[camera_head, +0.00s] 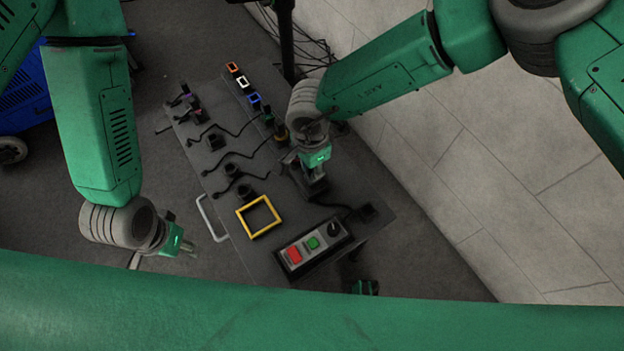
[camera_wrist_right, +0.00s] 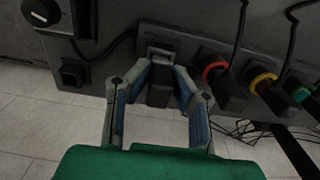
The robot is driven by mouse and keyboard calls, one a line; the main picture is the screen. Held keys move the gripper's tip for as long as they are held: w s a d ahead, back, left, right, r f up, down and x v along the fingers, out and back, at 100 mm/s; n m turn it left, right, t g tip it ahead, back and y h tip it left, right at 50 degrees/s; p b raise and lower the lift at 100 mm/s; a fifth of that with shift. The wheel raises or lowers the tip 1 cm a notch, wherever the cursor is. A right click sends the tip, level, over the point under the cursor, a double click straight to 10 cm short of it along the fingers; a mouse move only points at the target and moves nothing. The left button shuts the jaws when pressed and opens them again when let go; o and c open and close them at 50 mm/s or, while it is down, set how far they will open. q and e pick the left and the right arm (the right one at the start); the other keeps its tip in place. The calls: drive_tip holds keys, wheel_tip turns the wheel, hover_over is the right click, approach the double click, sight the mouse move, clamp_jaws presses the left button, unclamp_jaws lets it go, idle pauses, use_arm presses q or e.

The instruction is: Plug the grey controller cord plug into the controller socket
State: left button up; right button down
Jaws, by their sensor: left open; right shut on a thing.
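My right gripper (camera_head: 314,184) is shut on a dark grey plug-like block, which shows between the fingers in the right wrist view (camera_wrist_right: 160,88). The block is at the panel's edge; whether it sits in a socket I cannot tell. A dark cord (camera_wrist_right: 108,45) runs along the panel between the controller side and the held block. The controller (camera_head: 313,248) is a dark box with a red button, a green button and a black knob. The knob also shows in the right wrist view (camera_wrist_right: 42,12). My left gripper (camera_head: 190,250) is open and empty, off the panel's left side.
Red-ringed (camera_wrist_right: 214,72) and yellow-ringed (camera_wrist_right: 262,80) connectors stand close beside the right gripper. A black square block (camera_head: 367,212) sits at the panel's right corner. A yellow frame (camera_head: 258,216), loose cords and several small plugs lie on the grey panel (camera_head: 225,180).

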drive_tip(key=shift+f, duration=0.3)
drive_tip(key=c, duration=1.3)
unclamp_jaws()
drive_tip(key=shift+c, duration=0.2)
drive_tip(key=shift+r, duration=0.1)
wheel_tip(320, 180, up, 12)
drive_tip(key=shift+f, duration=0.15)
